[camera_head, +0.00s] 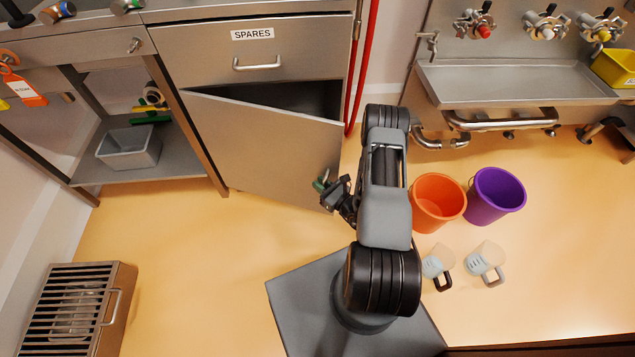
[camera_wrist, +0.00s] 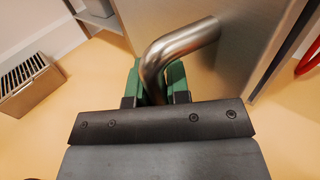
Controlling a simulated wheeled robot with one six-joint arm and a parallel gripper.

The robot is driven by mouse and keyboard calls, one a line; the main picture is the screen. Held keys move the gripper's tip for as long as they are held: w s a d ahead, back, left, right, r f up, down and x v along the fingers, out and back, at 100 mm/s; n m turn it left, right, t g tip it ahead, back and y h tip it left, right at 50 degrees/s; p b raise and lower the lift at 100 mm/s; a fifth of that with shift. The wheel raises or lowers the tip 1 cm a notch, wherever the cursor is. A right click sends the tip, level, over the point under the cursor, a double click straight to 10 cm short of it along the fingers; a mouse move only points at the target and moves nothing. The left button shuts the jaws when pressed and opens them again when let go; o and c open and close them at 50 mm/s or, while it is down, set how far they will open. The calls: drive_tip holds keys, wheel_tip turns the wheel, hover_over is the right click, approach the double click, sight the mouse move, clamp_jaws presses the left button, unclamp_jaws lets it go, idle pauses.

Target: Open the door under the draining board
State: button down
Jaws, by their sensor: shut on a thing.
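A grey metal door (camera_head: 262,145) stands partly open below the drawer labelled SPARES, with a dark gap along its top edge. It is hinged at its left side and its right edge is swung out toward me. My gripper (camera_head: 323,183) is at the door's lower right edge. In the wrist view, the green fingers of my gripper (camera_wrist: 157,80) are shut on the bent steel door handle (camera_wrist: 185,42), one on each side of it. The door's face (camera_wrist: 235,75) shows behind the handle.
The drawer (camera_head: 257,62) above is closed. An open shelf with a grey bin (camera_head: 130,147) is at left. A slatted metal box (camera_head: 75,308) lies on the floor. Orange (camera_head: 438,203) and purple (camera_head: 494,196) buckets and two jugs stand right of my arm. Floor left of the door is clear.

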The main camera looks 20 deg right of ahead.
drive_tip(key=c, duration=1.4)
unclamp_jaws()
drive_tip(key=shift+s+d, duration=0.1)
drive_tip(key=shift+d, duration=0.2)
drive_tip(key=shift+a, duration=0.15)
drive_tip(key=p+v, duration=0.2)
drive_tip(key=v, duration=1.2)
